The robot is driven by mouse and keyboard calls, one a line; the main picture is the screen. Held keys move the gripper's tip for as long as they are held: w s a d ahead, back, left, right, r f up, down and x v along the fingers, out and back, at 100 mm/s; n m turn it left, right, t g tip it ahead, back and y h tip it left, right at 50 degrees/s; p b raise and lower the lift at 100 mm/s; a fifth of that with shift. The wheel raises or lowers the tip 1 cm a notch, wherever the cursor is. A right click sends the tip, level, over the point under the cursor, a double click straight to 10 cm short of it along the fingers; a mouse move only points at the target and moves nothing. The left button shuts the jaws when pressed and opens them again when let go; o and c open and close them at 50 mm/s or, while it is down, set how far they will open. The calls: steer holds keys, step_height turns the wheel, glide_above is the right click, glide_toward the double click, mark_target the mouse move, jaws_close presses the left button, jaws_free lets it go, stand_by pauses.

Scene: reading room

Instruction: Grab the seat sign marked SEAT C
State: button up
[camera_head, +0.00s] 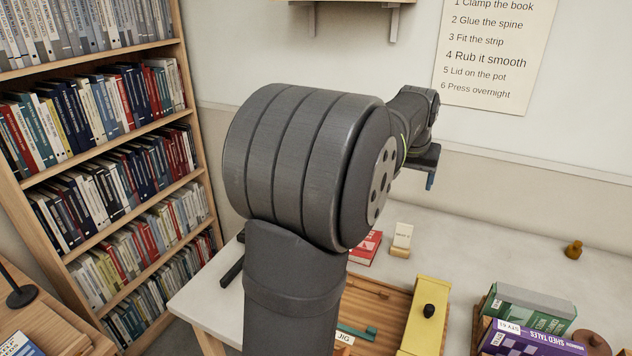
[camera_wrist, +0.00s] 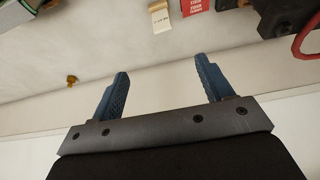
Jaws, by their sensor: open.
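A small cream seat sign (camera_head: 402,236) stands in a light wooden base on the pale table, beside a red book. Its lettering is too small to read for certain. In the wrist view the sign (camera_wrist: 160,18) shows at the top edge, with its face toward the camera. My gripper (camera_wrist: 161,66) is open, with two blue fingers spread apart and nothing between them. In the head view one blue fingertip of my gripper (camera_head: 430,181) shows above the table, up and right of the sign and apart from it. My arm hides part of the gripper there.
The red book (camera_head: 365,248) lies left of the sign. A wooden jig with a yellow bar (camera_head: 425,315) is in front.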

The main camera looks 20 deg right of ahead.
glide_toward(404, 228)
steer(key=shift+n, duration=0.4)
steer(key=x, duration=0.6)
steer(key=shift+s+d+f, duration=0.15)
steer(key=shift+s+f, duration=0.15)
steer(key=shift+w+x, duration=0.15)
steer(key=shift+x, duration=1.25)
steer(key=shift+w+x, duration=0.2)
steer(key=shift+x, duration=1.2)
steer(key=c, duration=1.4)
steer(key=shift+r, duration=0.1)
